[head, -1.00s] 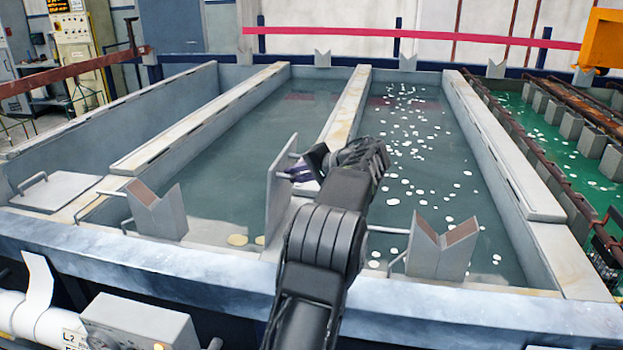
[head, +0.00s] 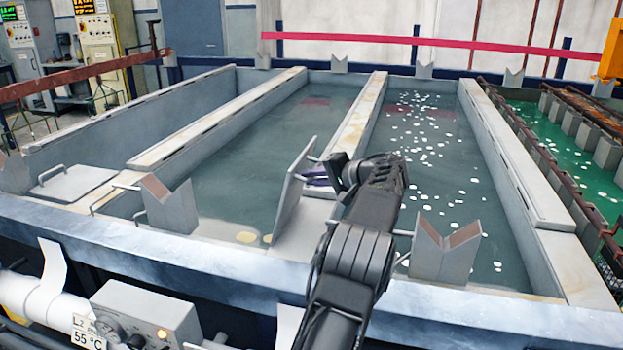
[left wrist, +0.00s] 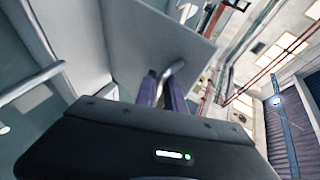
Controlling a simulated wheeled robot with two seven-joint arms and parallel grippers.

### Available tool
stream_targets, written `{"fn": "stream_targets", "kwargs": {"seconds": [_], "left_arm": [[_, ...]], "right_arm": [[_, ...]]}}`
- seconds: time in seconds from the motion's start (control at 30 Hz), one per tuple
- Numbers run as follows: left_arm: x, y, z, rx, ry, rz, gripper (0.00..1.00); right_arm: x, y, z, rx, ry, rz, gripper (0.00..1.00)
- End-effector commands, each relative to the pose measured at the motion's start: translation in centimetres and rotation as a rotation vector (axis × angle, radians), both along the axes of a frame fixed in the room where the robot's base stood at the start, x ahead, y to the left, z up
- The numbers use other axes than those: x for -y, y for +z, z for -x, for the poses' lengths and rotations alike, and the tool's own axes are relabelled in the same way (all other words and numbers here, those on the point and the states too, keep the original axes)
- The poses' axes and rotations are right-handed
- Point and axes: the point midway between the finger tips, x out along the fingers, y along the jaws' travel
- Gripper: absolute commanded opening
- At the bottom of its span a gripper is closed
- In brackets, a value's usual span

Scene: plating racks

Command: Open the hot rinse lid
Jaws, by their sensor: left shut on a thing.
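The hot rinse lid (head: 292,192) is a grey plate standing steeply up at the front edge of the middle tank, its top leaning right. My left gripper (head: 322,178) is at the lid's right side, shut on its handle. In the left wrist view, the purple fingers (left wrist: 163,90) close around the bent metal handle (left wrist: 175,75) on the lid plate (left wrist: 160,38). The fingertips are partly hidden by the wrist in the head view. My right gripper is not in view.
Another lid (head: 75,184) with a handle lies flat at the left. V-notched grey blocks (head: 170,208) and (head: 445,252) stand on the front rim on either side. A divider wall (head: 357,118) separates the water tanks. A control box (head: 147,312) sits below the front rim.

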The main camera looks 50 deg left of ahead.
Motion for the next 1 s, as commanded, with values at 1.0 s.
{"fn": "stream_targets", "kwargs": {"seconds": [1.0], "left_arm": [[0.53, -1.03, -0.18, 0.000, 0.000, 0.023, 0.34]], "right_arm": [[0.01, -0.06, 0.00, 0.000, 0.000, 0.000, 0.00]]}}
